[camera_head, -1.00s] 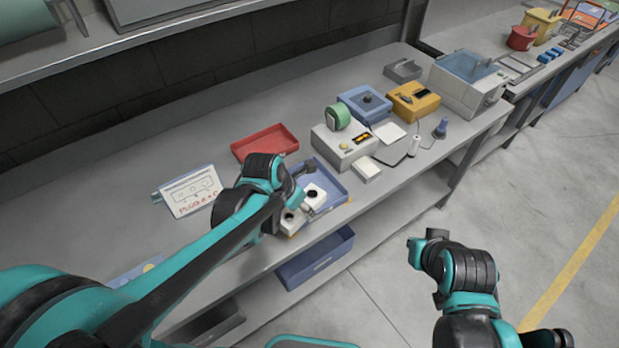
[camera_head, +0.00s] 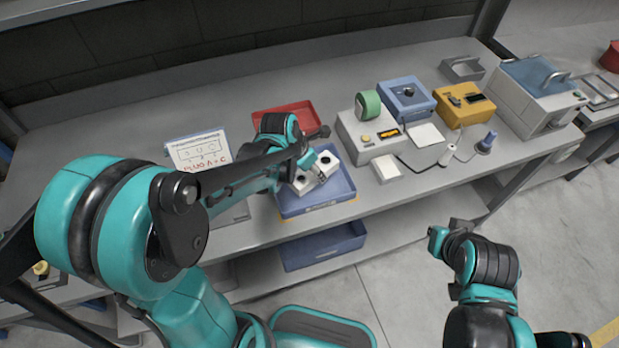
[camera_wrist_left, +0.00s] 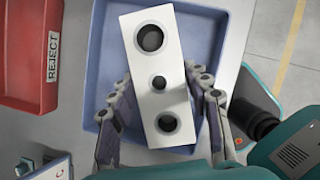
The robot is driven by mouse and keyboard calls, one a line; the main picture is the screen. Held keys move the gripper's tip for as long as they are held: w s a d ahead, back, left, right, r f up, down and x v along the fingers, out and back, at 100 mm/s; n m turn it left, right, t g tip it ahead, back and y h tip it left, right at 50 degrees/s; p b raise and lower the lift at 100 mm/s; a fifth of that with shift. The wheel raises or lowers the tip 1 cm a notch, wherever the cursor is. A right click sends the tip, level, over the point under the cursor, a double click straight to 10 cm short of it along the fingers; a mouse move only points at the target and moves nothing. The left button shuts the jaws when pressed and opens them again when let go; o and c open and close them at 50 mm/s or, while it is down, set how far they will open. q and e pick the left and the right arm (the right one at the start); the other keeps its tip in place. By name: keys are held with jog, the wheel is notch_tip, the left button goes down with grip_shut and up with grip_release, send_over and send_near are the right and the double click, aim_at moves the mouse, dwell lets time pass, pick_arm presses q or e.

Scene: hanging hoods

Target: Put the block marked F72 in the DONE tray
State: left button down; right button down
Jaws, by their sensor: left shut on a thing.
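The blue tray (camera_wrist_left: 93,65) lies behind the block in the wrist view. No F72 mark is legible, and the tray's front label is too small to read. My right arm is low at the right; its gripper's jaws are not clear.
A red tray (camera_wrist_left: 25,45) labelled REJECT lies beside the blue tray. A white sign (camera_head: 195,150) stands at the left. A grey device (camera_head: 355,145) with green tape stands right of the tray. Another blue bin (camera_head: 325,248) is on the lower shelf.

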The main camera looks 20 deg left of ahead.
aim_at(309, 175)
pick_arm(q)
jog(key=shift+w+a+f, duration=0.75)
jog(key=shift+w+a, duration=0.1)
jog(key=shift+w, duration=0.05)
notch_tip(309, 175, down, 4)
jog(key=shift+f+b, duration=0.1)
jog(key=shift+b, duration=1.15)
jog(key=c, duration=0.7)
grip_release()
jog(key=shift+c, duration=0.2)
